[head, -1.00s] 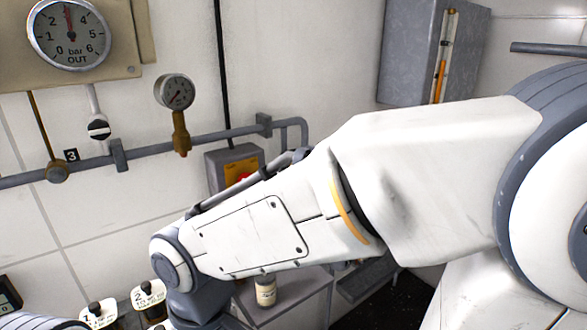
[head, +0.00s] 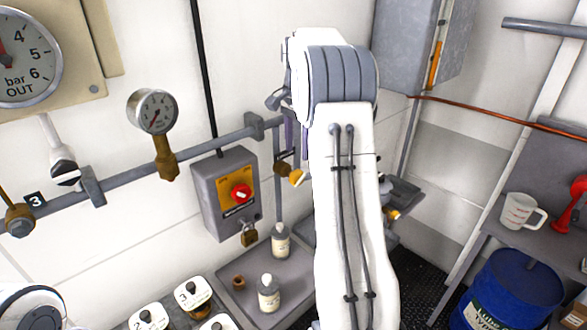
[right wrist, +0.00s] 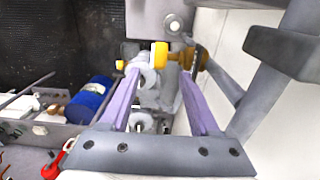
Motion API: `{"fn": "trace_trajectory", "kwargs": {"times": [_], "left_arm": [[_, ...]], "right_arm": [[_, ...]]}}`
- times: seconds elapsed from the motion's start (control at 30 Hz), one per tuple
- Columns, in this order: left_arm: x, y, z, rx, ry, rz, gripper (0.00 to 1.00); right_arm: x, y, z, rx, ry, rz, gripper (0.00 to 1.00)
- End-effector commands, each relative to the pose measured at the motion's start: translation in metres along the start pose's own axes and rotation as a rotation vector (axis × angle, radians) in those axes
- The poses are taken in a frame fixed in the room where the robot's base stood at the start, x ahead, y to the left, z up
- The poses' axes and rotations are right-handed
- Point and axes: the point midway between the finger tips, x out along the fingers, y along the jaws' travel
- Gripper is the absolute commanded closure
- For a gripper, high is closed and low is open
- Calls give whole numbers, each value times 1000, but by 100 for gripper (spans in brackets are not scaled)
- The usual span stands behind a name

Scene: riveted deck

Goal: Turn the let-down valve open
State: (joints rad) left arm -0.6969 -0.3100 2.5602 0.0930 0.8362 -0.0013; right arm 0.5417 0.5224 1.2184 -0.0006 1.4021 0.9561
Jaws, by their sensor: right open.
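A brass valve with a yellow handle (head: 297,177) sits on the drop pipe at the wall, just left of my right arm; I take it for the let-down valve. In the right wrist view, a yellow handle (right wrist: 160,55) shows just beyond the fingertips, roughly between them; I cannot tell if they touch it. My right gripper (right wrist: 160,76) is open and empty, its two purple fingers apart. In the head view, a purple part of it (head: 289,128) shows above the valve, and my arm hides the rest. My left gripper is out of view.
A grey switch box (head: 211,196) with a red knob and a padlock (head: 249,235) hang left of the valve. Below, bottles (head: 269,293) stand on a grey shelf (head: 235,285). A blue drum (head: 512,290) and a white jug (head: 520,212) are at right.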

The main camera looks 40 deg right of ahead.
Motion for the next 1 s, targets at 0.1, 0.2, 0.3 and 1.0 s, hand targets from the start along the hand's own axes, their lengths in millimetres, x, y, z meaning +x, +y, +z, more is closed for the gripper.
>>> {"fn": "trace_trajectory", "kwargs": {"times": [0.1, 0.2, 0.3, 1.0], "left_arm": [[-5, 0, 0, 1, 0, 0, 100], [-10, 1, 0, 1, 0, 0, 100], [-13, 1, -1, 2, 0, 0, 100], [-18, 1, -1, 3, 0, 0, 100]], "right_arm": [[23, 2, 0, 0, -4, 5, 38], [42, 2, 0, 0, -4, 5, 38], [58, 2, 1, -2, -2, 3, 38], [83, -1, 2, -5, 0, -1, 99]]}}
